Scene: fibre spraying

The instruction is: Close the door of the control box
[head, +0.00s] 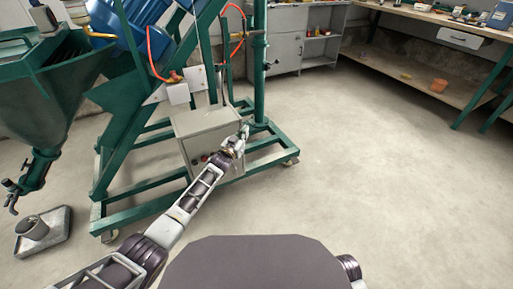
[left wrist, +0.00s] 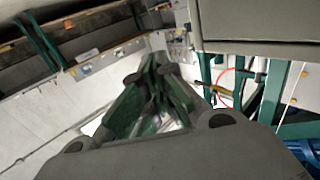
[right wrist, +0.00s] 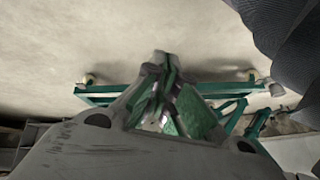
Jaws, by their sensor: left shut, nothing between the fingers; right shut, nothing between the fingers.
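The control box (head: 206,122) is a light grey cabinet mounted low on the green frame in the head view. Red buttons show low on its front, partly behind my left arm. My left gripper (head: 242,135) is at the box's right front edge, shut and empty; I cannot tell whether it touches. In the left wrist view, its closed fingers (left wrist: 157,62) point past a grey panel (left wrist: 265,20), which looks like part of the box. The door's angle is hard to tell. My right gripper (right wrist: 167,62) is shut and empty in its wrist view, over the floor near green bars.
The green wheeled frame (head: 110,222) surrounds the box, with orange hoses above. A green hopper (head: 50,90) stands at left, above a tray (head: 58,236) with a cup. A workbench (head: 440,20) stands at the back right. The floor (head: 370,160) at right is clear.

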